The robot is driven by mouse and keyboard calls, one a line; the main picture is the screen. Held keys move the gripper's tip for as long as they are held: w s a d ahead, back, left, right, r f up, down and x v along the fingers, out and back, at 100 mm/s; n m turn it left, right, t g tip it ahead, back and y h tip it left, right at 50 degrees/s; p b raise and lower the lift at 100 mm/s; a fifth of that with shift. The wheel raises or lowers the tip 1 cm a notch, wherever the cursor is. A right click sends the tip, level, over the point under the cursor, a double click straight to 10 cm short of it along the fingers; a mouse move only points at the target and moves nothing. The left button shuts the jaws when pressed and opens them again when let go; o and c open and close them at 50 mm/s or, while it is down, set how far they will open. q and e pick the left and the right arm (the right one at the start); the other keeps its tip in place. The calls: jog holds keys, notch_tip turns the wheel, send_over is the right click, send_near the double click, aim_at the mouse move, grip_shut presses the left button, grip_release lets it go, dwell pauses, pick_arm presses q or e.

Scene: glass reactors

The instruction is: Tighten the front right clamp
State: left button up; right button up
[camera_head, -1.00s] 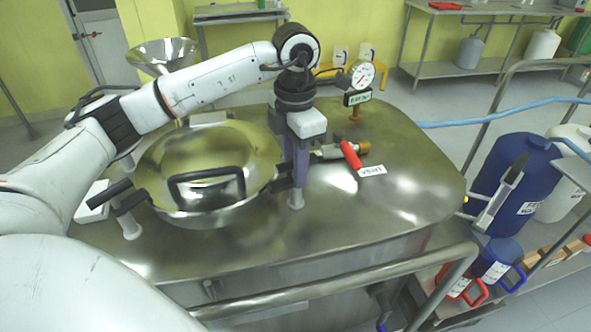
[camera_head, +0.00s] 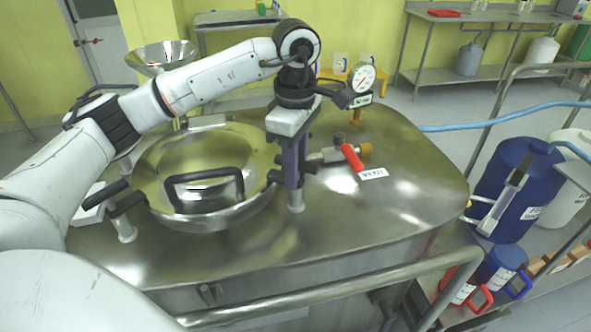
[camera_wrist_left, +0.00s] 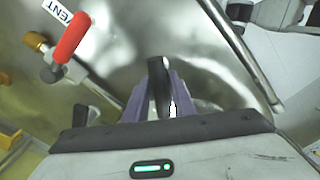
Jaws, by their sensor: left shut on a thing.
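The round steel lid (camera_head: 215,150) closes the reactor hatch in the head view, with a black handle (camera_head: 205,178) on top. The front right clamp (camera_head: 275,177) sits at the lid's right edge, mostly hidden by my gripper. My left gripper (camera_head: 293,180) points down there with purple fingers. In the left wrist view, the clamp's black grip (camera_wrist_left: 158,80) stands between the fingers of my left gripper (camera_wrist_left: 160,98), which is shut on it. How tight the clamp is cannot be told. My right gripper is in neither view.
Right of my gripper stand a red-handled vent valve (camera_head: 352,158) and a pressure gauge (camera_head: 362,78). A front left clamp (camera_head: 120,198) stands at the lid's other side. A steel rail (camera_head: 330,295) runs along the front. The reactor top (camera_head: 400,180) is clear at right.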

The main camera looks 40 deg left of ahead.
pick_arm(q)
jog(key=shift+o, duration=0.4)
jog(key=shift+r+m, duration=0.15)
jog(key=shift+m, duration=0.65)
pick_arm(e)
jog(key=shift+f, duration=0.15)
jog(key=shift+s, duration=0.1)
pick_arm(q)
jog(key=o, duration=0.7)
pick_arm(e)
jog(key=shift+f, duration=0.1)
pick_arm(q)
notch_tip(320, 180, up, 10)
jog(key=shift+f+p, duration=0.15)
jog(key=shift+p, duration=0.2)
jog(key=shift+r, duration=0.3)
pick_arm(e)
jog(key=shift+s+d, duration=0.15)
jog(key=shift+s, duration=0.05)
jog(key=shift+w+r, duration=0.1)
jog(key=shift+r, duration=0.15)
